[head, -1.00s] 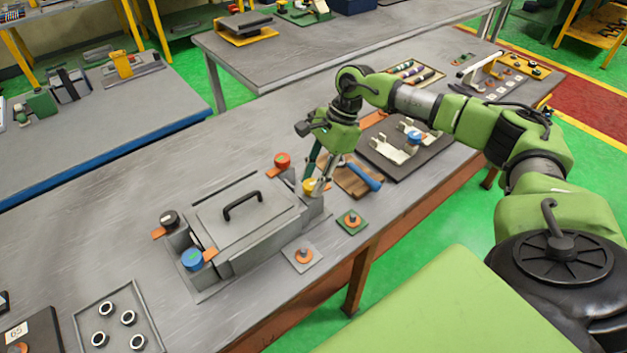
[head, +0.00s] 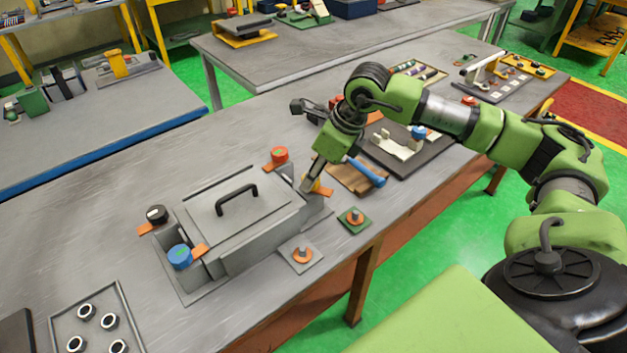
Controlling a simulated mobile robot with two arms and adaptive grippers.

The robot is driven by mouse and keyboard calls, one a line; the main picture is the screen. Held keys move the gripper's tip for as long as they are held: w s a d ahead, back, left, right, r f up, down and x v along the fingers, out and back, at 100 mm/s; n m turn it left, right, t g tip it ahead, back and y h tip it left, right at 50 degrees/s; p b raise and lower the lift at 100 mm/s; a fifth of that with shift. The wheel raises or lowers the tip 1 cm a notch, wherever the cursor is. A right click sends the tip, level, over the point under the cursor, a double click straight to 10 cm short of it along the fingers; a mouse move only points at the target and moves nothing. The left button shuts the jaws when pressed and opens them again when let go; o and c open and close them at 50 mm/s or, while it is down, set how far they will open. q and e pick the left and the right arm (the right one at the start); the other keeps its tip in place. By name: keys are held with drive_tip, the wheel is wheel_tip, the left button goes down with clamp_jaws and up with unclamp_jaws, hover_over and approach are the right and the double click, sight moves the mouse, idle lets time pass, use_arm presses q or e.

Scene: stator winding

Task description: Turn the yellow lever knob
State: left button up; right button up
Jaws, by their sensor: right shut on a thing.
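The yellow lever knob (head: 316,187) sits at the right end of a grey box (head: 270,240) with a black-handled lid. It is mostly hidden behind my right gripper (head: 309,186), which comes down on it from above and is shut on it. An orange lever tab (head: 325,192) shows beside the knob, pointing right. My left gripper is not in view.
Close to the right gripper are a blue-handled tool (head: 366,172) on a wooden block and a dark tray (head: 435,152) with white parts. A green plate (head: 355,220) and a grey plate (head: 302,254) lie in front.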

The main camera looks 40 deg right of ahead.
drive_tip(key=m+h+b, duration=0.1)
drive_tip(key=m+b, duration=0.1)
drive_tip(key=m, duration=0.1)
drive_tip(key=shift+w+a+m+t+b, duration=0.1)
drive_tip(key=shift+m+t+b, duration=0.2)
drive_tip(key=shift+m+b, duration=0.1)
drive_tip(key=m+h+b, duration=0.1)
drive_tip(key=m, duration=0.1)
drive_tip(key=shift+m+b, duration=0.3)
drive_tip(key=shift+m, duration=0.1)
drive_tip(key=m+h+b, duration=0.1)
drive_tip(key=m, duration=0.1)
drive_tip(key=shift+a+r+m+h, duration=0.1)
drive_tip(key=shift+r+m+h, duration=0.05)
drive_tip(key=shift+m+h, duration=0.2)
drive_tip(key=m, duration=0.2)
drive_tip(key=shift+w+a+r+m+h, duration=0.1)
drive_tip(key=shift+m+h, duration=0.25)
drive_tip(key=m+g+h+p, duration=0.1)
drive_tip(key=m, duration=0.1)
drive_tip(key=shift+r+m, duration=0.2)
drive_tip(key=shift+m, duration=0.2)
drive_tip(key=m+g+h+p, duration=0.1)
drive_tip(key=m+p, duration=0.3)
drive_tip(key=shift+w+r, duration=0.1)
drive_tip(key=shift+w, duration=0.05)
drive_tip(key=shift+f+m+g+p, duration=0.2)
drive_tip(key=shift+m+g+p, duration=0.5)
drive_tip(key=shift+m+p, duration=1.05)
drive_tip(key=shift+h, duration=0.3)
